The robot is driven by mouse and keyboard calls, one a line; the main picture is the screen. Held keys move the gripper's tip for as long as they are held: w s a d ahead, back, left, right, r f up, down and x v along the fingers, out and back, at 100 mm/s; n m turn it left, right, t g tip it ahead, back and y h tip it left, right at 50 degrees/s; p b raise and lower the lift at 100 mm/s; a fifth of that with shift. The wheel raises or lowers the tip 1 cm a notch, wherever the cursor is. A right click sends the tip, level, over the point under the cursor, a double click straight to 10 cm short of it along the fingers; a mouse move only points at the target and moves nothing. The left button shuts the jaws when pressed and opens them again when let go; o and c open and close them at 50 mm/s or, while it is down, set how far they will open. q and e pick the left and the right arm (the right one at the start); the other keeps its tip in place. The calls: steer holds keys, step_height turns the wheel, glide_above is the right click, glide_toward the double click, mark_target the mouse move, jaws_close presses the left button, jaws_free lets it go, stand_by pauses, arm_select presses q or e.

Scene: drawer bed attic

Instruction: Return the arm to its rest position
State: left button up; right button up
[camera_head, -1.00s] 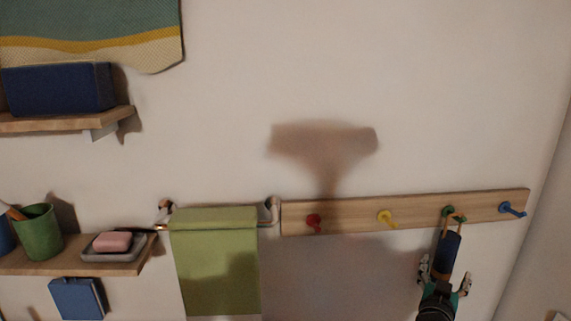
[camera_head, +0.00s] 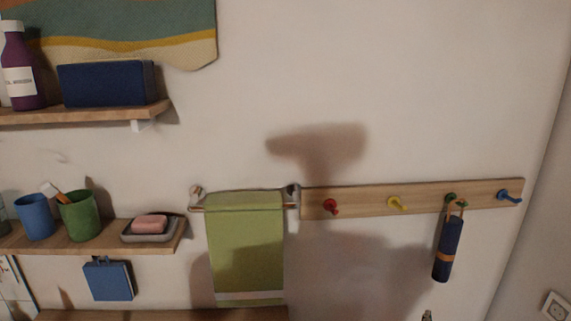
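A tip of my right gripper (camera_head: 427,316) shows at the bottom edge of the head view, below and left of the dark blue cylindrical item (camera_head: 448,252). It is apart from that item; the rest of the gripper is cut off. The blue item has an orange band and hangs by a tan loop from the green peg (camera_head: 450,199) of the wooden peg rail (camera_head: 360,200). My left gripper is not in view.
A green towel (camera_head: 245,250) hangs on a rail left of the pegs. The lower shelf (camera_head: 110,244) holds a blue cup (camera_head: 35,215), a green cup (camera_head: 80,215) and a soap dish (camera_head: 150,235). The upper shelf (camera_head: 90,113) holds a dark blue box (camera_head: 105,83). A wooden edge (camera_head: 170,314) runs along the bottom.

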steer(key=s+a+f+n+g+y, duration=0.3)
steer(key=s+a+f, duration=0.15)
steer(key=s, duration=0.55)
steer(key=s+a+f+n+g+y, duration=0.25)
steer(key=s+a, duration=0.35)
steer(key=s, duration=0.3)
steer(key=s+a+f+n+g+y, duration=0.25)
steer(key=s+a+f, duration=0.2)
steer(key=s, duration=0.55)
step_height(320, 180, down, 26)
steer(key=s+g, duration=0.1)
steer(key=g, duration=0.1)
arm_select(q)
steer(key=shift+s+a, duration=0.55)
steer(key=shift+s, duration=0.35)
arm_select(e)
steer(key=s+d+f+g, duration=0.1)
steer(key=s+d+f, duration=0.1)
steer(key=s+f, duration=1.4)
steer(key=shift+s, duration=0.4)
